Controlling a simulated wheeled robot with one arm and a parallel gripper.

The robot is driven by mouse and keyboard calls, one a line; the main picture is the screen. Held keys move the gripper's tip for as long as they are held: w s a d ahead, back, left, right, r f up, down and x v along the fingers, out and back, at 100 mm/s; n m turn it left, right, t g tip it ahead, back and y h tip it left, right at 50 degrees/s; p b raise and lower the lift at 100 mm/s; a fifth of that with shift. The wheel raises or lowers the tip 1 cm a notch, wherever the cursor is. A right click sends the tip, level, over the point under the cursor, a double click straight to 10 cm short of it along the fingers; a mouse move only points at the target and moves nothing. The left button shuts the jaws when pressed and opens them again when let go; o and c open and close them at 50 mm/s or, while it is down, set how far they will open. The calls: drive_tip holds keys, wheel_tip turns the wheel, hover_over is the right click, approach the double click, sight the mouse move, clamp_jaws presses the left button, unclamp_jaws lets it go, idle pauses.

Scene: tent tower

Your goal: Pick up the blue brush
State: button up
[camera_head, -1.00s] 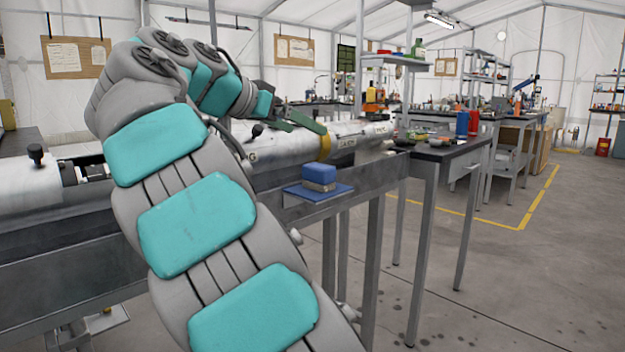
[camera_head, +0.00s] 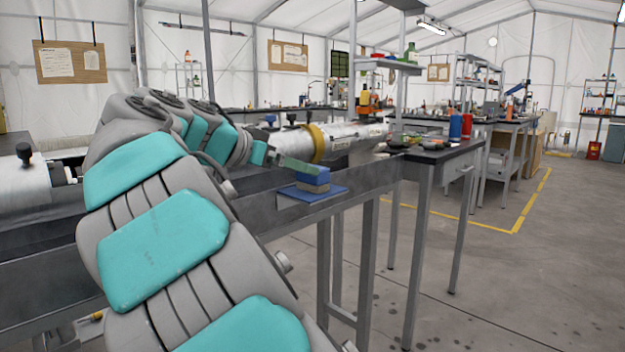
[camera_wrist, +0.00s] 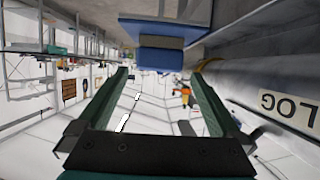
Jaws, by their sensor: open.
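The blue brush (camera_head: 313,181) is a small block with a blue top and a greyish-tan lower part. It rests on a flat blue tray (camera_head: 332,191) at the bench edge. My gripper (camera_head: 300,165) is open, with its green fingers pointing right at the brush's upper left. The wrist view is upside down. There the brush (camera_wrist: 160,57) appears beyond the fingertips, roughly centred between the open fingers of my gripper (camera_wrist: 159,76). The space between the fingers looks empty. I cannot tell whether a fingertip touches the brush.
A long metal cylinder with a yellow ring (camera_head: 317,143) lies behind the brush along the bench. A dark-topped table (camera_head: 455,155) with a blue can (camera_head: 455,127) and a red can (camera_head: 467,126) stands to the right. The floor in front is open.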

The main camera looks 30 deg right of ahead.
sight(313, 178)
drive_tip(key=shift+x, duration=3.45)
drive_tip(key=shift+c, duration=0.2)
drive_tip(key=c, duration=1.3)
drive_tip(key=shift+o, duration=0.2)
drive_tip(key=shift+r, duration=0.1)
